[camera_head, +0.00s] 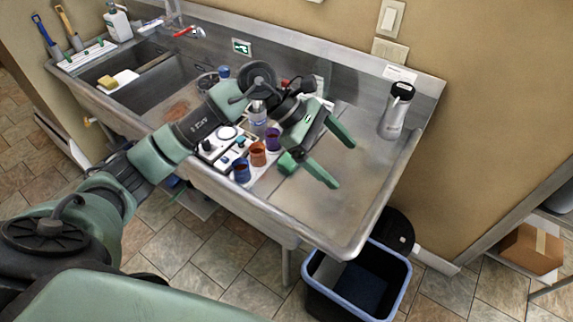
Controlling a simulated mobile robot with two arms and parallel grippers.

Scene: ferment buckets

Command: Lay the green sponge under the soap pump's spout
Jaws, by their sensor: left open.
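The white soap pump (118,22) stands upright on the sink's back left corner, far from my gripper. I cannot make out a green sponge for sure. A small yellow sponge (107,81) lies on a white board in the left basin area. My left gripper (333,158) is open, with its two green fingers spread over the right drainboard and nothing seen between them. It is to the right of the cups. My left arm hides part of the sink's middle. My right gripper is not in view.
Blue (241,171), orange (258,154) and purple (273,139) cups stand beside a white device (222,146). A steel bottle (396,110) stands at the back right. The drainboard (290,200) is bare in front. A red-handled tap (190,32) is at the back.

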